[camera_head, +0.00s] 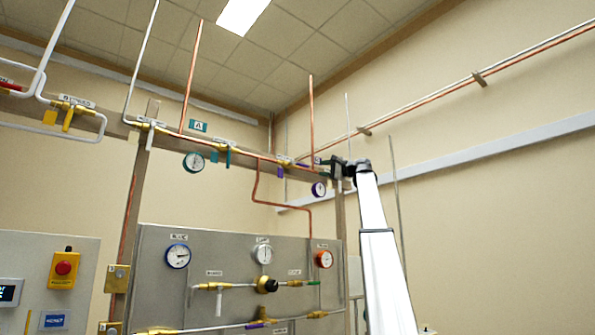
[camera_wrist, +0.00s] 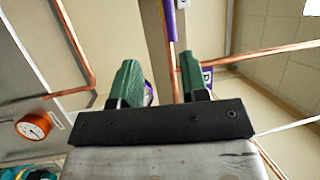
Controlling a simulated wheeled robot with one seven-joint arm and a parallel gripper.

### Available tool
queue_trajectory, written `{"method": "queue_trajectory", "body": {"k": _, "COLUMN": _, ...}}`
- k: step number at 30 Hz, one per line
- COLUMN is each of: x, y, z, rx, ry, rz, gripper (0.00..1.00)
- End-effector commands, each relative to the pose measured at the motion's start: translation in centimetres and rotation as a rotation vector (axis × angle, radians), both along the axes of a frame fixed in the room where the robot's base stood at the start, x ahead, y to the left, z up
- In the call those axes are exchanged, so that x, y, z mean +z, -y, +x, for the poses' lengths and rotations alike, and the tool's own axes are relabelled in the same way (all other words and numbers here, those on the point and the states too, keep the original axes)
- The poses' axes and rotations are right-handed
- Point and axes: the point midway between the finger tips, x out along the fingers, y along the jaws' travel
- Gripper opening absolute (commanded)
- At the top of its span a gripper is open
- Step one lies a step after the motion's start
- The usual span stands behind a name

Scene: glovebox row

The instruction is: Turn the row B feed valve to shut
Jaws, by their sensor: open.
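A purple valve lever (camera_head: 281,171) hangs from a brass valve (camera_head: 284,160) on the upper pipe rail; I take it to be the row B feed valve, though its label is unreadable. In the wrist view a purple lever (camera_wrist: 169,20) shows beyond the fingertips, near the upright post. A purple sign (camera_wrist: 207,77), its letter partly hidden, is behind the right finger. My gripper (camera_head: 328,169) is up at the rail, right of the valve. In the wrist view its green fingers (camera_wrist: 158,75) are apart, with nothing between them touching either.
A purple-rimmed gauge (camera_head: 319,189) hangs just below my gripper. Copper pipes (camera_head: 311,120) and a metal post (camera_head: 340,215) stand close by. A teal lever (camera_head: 228,158) and teal A sign (camera_head: 198,126) are further left. The gauge panel (camera_head: 215,255) is below.

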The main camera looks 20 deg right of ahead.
Motion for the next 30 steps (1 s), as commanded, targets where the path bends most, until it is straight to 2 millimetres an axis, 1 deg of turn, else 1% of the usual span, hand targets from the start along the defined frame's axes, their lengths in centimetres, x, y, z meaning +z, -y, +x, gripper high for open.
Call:
{"method": "queue_trajectory", "body": {"k": 1, "x": 0.9, "y": 0.1, "z": -0.3, "rx": 0.002, "ry": 0.005, "rz": 0.005, "gripper": 0.41}}
{"method": "queue_trajectory", "body": {"k": 5, "x": 1.6, "y": -0.3, "z": -0.3, "rx": 0.006, "ry": 0.008, "rz": 0.010, "gripper": 0.41}}
{"method": "queue_trajectory", "body": {"k": 10, "x": 1.9, "y": -1.7, "z": 1.2, "rx": 0.008, "ry": 0.008, "rz": 0.009, "gripper": 0.41}}
{"method": "queue_trajectory", "body": {"k": 15, "x": 2.5, "y": -3.9, "z": 3.4, "rx": 0.007, "ry": 0.008, "rz": 0.009, "gripper": 0.41}}
{"method": "queue_trajectory", "body": {"k": 21, "x": 3.0, "y": -6.1, "z": 5.6, "rx": 0.006, "ry": 0.008, "rz": 0.008, "gripper": 0.41}}
{"method": "queue_trajectory", "body": {"k": 25, "x": 3.2, "y": -6.9, "z": 6.4, "rx": 0.006, "ry": 0.008, "rz": 0.008, "gripper": 0.41}}
{"method": "queue_trajectory", "body": {"k": 30, "x": 3.2, "y": -7.4, "z": 6.9, "rx": 0.005, "ry": 0.008, "rz": 0.008, "gripper": 0.41}}
